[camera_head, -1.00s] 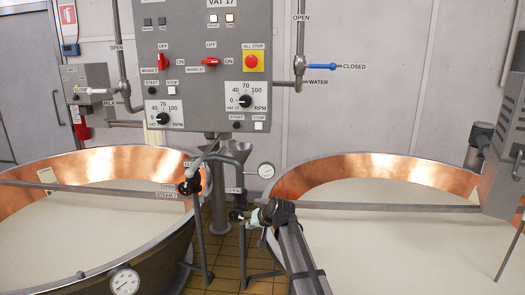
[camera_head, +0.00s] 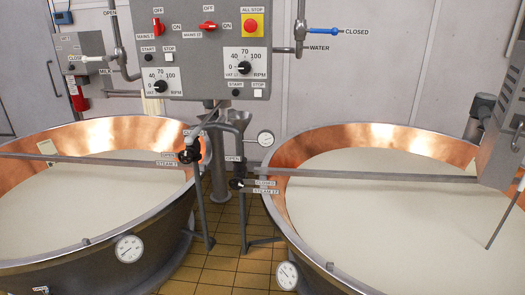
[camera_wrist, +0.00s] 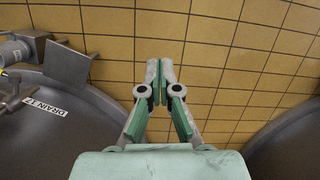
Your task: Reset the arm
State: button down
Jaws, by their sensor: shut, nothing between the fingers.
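My gripper (camera_wrist: 160,92) shows in the wrist view with its green-padded fingertips together and nothing between them. It points toward the yellow tiled floor (camera_wrist: 220,40), between the dark curved sides of two vats. The head view does not show my arm or gripper. There, the left copper vat (camera_head: 110,135) and the right copper vat (camera_head: 400,140) both hold a pale liquid.
A grey control panel (camera_head: 205,60) stands behind the vats. Steam valves and pipes (camera_head: 190,155) rise between them. A drain fitting (camera_wrist: 15,50) with a "DRAIN 17" label sits at the left of the wrist view.

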jog(key=s+d+f+g, duration=0.2)
jog(key=s+f, duration=0.1)
jog(key=s, duration=0.8)
jog(key=s+d+f+g, duration=0.1)
jog(key=s+f+g, duration=0.1)
jog(key=s, duration=0.9)
jog(key=shift+s+d+f, duration=0.15)
jog(key=shift+d+f, duration=0.25)
jog(key=shift+f, duration=0.05)
